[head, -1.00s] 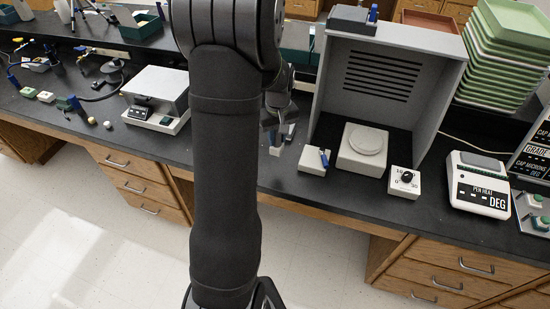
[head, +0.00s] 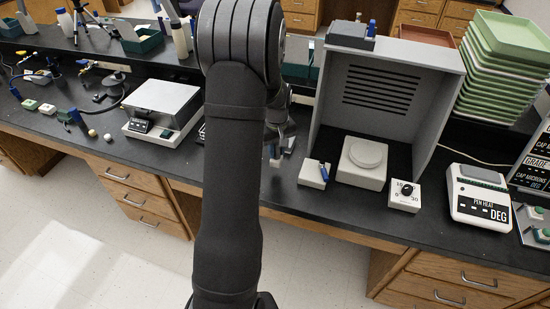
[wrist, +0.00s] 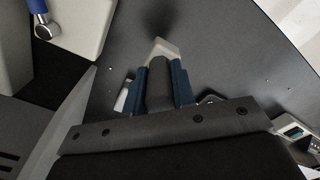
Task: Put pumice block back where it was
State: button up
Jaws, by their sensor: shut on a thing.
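My gripper (wrist: 160,76) shows two blue fingers in the wrist view. They are shut on the pumice block (wrist: 160,88), a grey piece whose far end looks pale. Dark bench top lies beyond its end, with a soft shadow on it. In the head view my gripper (head: 277,142) is partly hidden behind my arm, left of the grey booth. A small part of the block (head: 275,162) shows under it. I cannot tell whether the block touches the bench.
A white box with a blue lever (head: 313,174) stands close to the right, beside the grey booth (head: 386,95) with a pale round-topped unit (head: 362,165). A dial box (head: 404,196) stands farther right. A hotplate (head: 163,108) is left. The bench's front edge is near.

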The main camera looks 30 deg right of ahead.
jog(key=shift+w+a+f, duration=0.15)
jog(key=shift+w+f, duration=0.2)
jog(key=shift+f, duration=1.85)
jog(key=o, duration=1)
jog(key=shift+f, duration=0.15)
notch_tip(320, 180, up, 12)
jog(key=shift+r, duration=0.15)
jog(key=shift+f, duration=4.2)
